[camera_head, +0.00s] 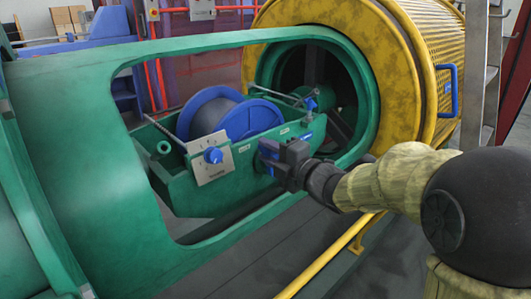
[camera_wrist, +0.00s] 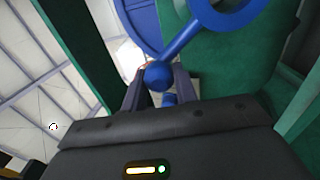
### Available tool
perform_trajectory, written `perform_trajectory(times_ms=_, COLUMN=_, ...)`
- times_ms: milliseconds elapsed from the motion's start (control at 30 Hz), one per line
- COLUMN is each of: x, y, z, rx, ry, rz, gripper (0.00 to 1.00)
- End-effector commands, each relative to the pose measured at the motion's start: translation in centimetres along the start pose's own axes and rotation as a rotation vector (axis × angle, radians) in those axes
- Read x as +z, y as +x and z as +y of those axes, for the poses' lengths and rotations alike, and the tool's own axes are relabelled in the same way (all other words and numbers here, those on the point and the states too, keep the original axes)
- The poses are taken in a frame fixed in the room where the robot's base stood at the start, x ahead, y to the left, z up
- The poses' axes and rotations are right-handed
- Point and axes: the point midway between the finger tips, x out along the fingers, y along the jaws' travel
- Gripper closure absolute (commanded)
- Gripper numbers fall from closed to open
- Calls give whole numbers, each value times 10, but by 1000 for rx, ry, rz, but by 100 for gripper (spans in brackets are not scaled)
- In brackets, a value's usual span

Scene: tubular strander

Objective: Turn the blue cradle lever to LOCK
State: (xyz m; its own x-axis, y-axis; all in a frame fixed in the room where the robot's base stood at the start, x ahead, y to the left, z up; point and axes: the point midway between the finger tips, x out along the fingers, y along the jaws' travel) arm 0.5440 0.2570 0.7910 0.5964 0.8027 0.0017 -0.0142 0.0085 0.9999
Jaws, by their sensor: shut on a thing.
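The blue cradle lever (camera_wrist: 185,42) shows in the wrist view as a bar running from a blue ring down to a round blue knob (camera_wrist: 158,75). My gripper (camera_wrist: 159,86) has its two dark fingers on either side of the knob and is shut on the lever. In the head view my gripper (camera_head: 270,155) is at the near side wall of the green cradle (camera_head: 240,172), and it hides most of the lever there. Small labels on the cradle wall are too small to read, so the lever's position against LOCK cannot be told.
A blue spool (camera_head: 228,114) sits in the cradle beside a grey plate with a blue knob (camera_head: 213,156). The green tube's window frame (camera_head: 100,190) surrounds the cradle. A yellow drum (camera_head: 405,60) is at the back right, and a yellow rail (camera_head: 335,255) runs below my arm.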

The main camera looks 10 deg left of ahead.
Motion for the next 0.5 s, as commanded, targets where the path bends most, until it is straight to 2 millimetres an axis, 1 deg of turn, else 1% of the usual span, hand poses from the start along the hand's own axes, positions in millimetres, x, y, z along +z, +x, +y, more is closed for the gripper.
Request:
perform_trajectory(times_ms=33, x=9, y=-1, z=0, rx=-1, ry=-5, rz=-22, gripper=100)
perform_trajectory(times_ms=100, x=9, y=-1, z=0, rx=-1, ry=-5, rz=-22, gripper=100)
perform_trajectory(times_ms=133, x=9, y=-1, z=0, rx=-1, ry=-5, rz=-22, gripper=68)
perform_trajectory(times_ms=200, x=8, y=-1, z=0, rx=-1, ry=-4, rz=-21, gripper=54)
perform_trajectory(times_ms=233, x=8, y=-1, z=0, rx=-1, ry=-4, rz=-20, gripper=50)
perform_trajectory(times_ms=500, x=3, y=0, z=1, rx=0, ry=-2, rz=-8, gripper=50)
